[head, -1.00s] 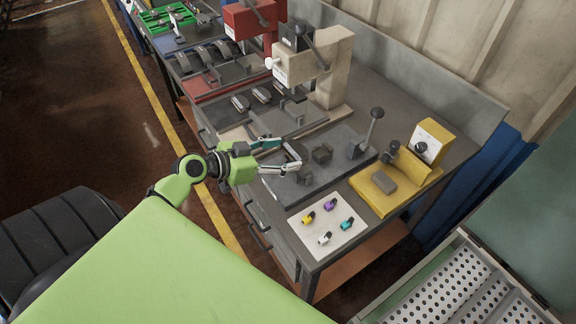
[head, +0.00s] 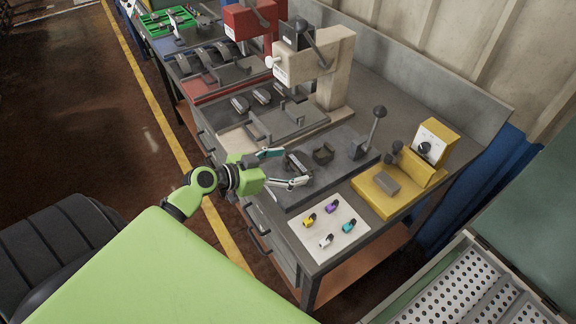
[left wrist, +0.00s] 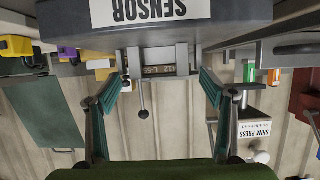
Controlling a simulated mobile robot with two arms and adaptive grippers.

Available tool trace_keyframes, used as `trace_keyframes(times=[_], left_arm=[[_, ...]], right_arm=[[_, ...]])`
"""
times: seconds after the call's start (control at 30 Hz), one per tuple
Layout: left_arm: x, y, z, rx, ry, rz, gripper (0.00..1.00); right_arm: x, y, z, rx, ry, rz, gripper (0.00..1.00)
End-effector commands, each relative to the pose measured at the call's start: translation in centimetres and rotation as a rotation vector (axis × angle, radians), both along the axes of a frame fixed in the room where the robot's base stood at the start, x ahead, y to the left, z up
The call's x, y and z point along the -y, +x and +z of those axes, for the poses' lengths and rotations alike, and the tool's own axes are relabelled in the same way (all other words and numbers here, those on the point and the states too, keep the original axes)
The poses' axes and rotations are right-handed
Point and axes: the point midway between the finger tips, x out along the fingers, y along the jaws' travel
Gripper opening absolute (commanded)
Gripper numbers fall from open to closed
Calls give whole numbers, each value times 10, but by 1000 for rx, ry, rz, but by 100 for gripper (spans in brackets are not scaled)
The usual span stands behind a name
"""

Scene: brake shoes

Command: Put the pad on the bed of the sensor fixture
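The sensor fixture is a dark grey slab (head: 335,172) on the bench with a ball-topped lever (head: 380,112) at its far right. Its SENSOR label (left wrist: 150,12) fills the top of the left wrist view. My left gripper (head: 291,168) is at the slab's near left end, with its two fingers apart. A dark curved piece (head: 299,161), possibly the pad, sits at its fingertips; whether it rests on the bed is unclear. A small dark block (head: 322,152) stands just beyond. In the left wrist view the fingers (left wrist: 158,88) are spread, with no clear grip. My right gripper is out of view.
A white mat (head: 327,229) with several small coloured parts and a yellow fixture (head: 398,187) lie to the right. A beige press (head: 333,75) stands behind left, with dark pads (head: 261,95) on its bench section. A red press (head: 246,20) is farther back.

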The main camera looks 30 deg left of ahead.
Motion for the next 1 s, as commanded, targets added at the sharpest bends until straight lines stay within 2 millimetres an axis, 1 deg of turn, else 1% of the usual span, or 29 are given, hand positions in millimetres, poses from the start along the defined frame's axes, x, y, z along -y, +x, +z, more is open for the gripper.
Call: trace_keyframes(times=[0.27,0.4,0.43,0.57,0.8,1.0], left_arm=[[0,0,0,0,0,0,77],[0,0,5,0,-1,0,77],[-1,-3,4,-1,0,0,77],[-9,-22,10,-2,2,0,77],[-27,-65,28,-2,0,1,77],[-39,-92,41,-1,0,1,77]], right_arm=[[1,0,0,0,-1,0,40],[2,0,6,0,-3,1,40],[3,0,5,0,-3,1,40],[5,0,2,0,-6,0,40],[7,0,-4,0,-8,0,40],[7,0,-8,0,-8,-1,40]])
